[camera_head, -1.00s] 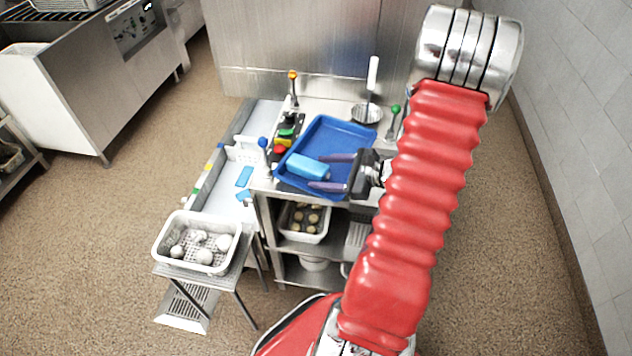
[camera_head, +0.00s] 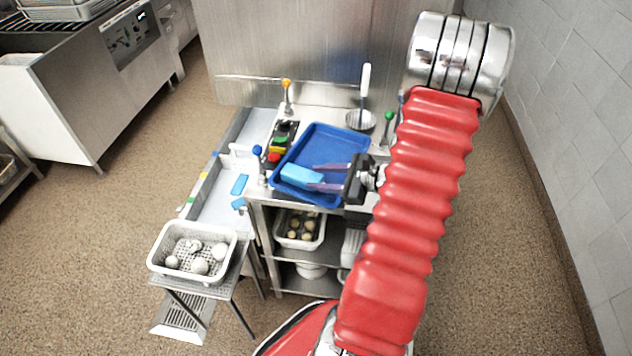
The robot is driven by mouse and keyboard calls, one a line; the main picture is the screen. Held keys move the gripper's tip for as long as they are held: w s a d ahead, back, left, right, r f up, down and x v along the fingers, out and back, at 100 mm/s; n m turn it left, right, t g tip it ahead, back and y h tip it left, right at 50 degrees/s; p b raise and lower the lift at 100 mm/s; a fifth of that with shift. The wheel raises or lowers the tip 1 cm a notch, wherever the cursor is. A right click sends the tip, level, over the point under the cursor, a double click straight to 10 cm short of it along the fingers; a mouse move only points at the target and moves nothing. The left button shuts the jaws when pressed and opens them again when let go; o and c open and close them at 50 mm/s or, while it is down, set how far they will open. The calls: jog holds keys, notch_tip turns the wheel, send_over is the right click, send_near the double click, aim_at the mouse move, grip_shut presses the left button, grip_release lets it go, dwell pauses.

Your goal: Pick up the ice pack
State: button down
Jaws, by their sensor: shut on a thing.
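The ice pack (camera_head: 298,175) is a light blue block in the camera_head view, over the near left part of the blue tray (camera_head: 342,143). My gripper (camera_head: 314,177) reaches in from the right, its two purple-grey fingers closed on the right end of the ice pack. The fingers hide that end. I cannot tell whether the pack touches the tray floor or hangs just above it.
A white perforated basket (camera_head: 165,258) with several pale balls stands on a small stand at lower left. A basket of round items (camera_head: 300,229) sits on the shelf below. Upright coloured-knob levers (camera_head: 287,95) and a ladle (camera_head: 362,118) stand around the tray.

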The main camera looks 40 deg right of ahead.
notch_tip(320, 180, up, 8)
jog(key=a, duration=0.1)
jog(key=shift+s+g, duration=0.3)
jog(key=shift+s, duration=0.05)
jog(key=c, duration=2.5)
grip_release()
jog(key=shift+c, duration=0.2)
jog(key=o, duration=2)
jog(key=shift+v, duration=6.9)
jog(key=shift+d+f, duration=0.1)
jog(key=shift+f, duration=0.1)
jog(key=shift+c, duration=0.4)
